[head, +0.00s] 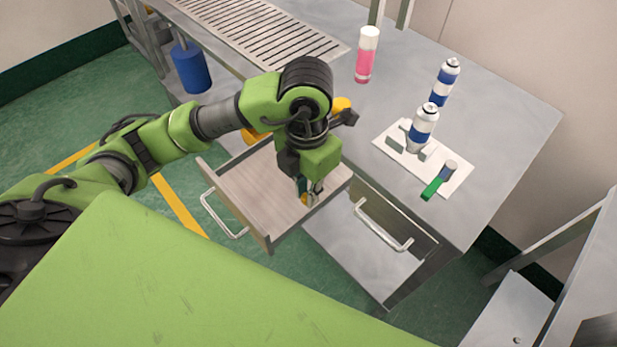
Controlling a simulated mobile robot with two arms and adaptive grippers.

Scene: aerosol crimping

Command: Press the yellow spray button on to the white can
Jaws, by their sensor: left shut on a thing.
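My left gripper (311,197) reaches down into an open drawer (245,190) and is shut on a small yellow-orange piece (304,199), seemingly the yellow spray button; the fingers hide most of it. A white can with a blue band (423,126) stands upright in a holder on a white plate (453,177) on the bench, right of and beyond the gripper. A similar white and blue can (445,83) stands just behind it, off the plate. Neither can shows a yellow button on top. My right gripper is out of view.
A green-handled tool (433,188) lies on the plate's right part. A pink can with a white top (366,55) stands farther back. Yellow things (341,104) show partly behind my left arm. The bench's right end is clear.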

